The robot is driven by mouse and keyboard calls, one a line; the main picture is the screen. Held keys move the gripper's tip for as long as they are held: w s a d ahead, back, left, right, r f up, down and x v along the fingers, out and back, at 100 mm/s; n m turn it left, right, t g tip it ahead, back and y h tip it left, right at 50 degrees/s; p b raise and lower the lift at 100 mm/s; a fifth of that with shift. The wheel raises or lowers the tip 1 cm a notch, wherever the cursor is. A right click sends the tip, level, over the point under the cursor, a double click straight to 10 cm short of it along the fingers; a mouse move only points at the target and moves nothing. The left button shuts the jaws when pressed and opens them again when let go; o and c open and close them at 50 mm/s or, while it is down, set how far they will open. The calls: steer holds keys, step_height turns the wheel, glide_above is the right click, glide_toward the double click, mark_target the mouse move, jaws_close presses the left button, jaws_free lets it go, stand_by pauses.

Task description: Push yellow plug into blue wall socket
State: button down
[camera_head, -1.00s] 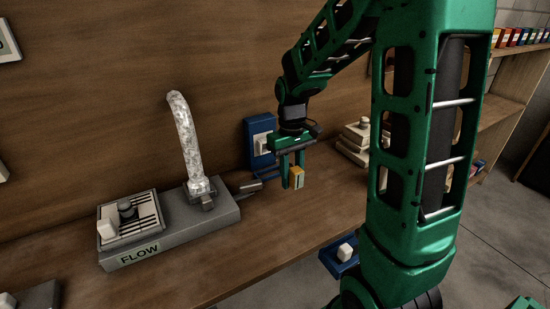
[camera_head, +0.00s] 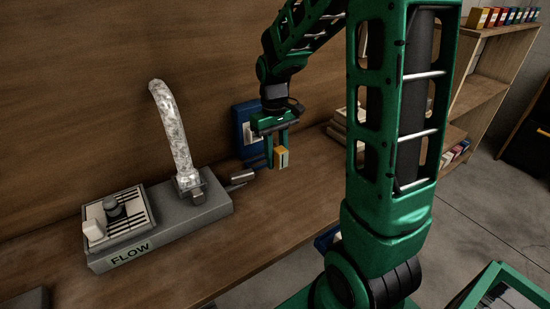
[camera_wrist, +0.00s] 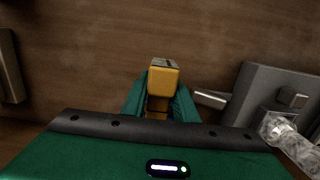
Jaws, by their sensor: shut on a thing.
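The yellow plug (camera_head: 282,158) is held in my gripper (camera_head: 275,158), which is shut on it above the workbench. In the wrist view the plug (camera_wrist: 162,80) stands up between the green fingers (camera_wrist: 160,103), with a grey end face showing. The blue wall socket (camera_head: 243,121) is on the wooden back wall, just behind and left of my gripper. It has a light plate on it, and my gripper hides part of it. The plug looks apart from the socket; the exact gap cannot be told.
A grey FLOW unit (camera_head: 160,228) with a knob and a shiny flexible pipe (camera_head: 173,128) stands on the wooden bench (camera_head: 262,217), left of my gripper. A grey cylindrical connector (camera_head: 243,176) sticks out of its right end. Shelves (camera_head: 490,85) stand at the right.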

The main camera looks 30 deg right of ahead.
steer(key=shift+w, duration=2.55)
steer(key=shift+w, duration=1.6)
steer(key=c, duration=1.3)
jaws_free()
steer(key=shift+r, duration=0.1)
steer(key=shift+c, duration=0.2)
steer(key=shift+w+r, duration=0.1)
step_height(320, 180, up, 10)
steer(key=shift+w+r, duration=0.2)
steer(key=shift+w, duration=0.15)
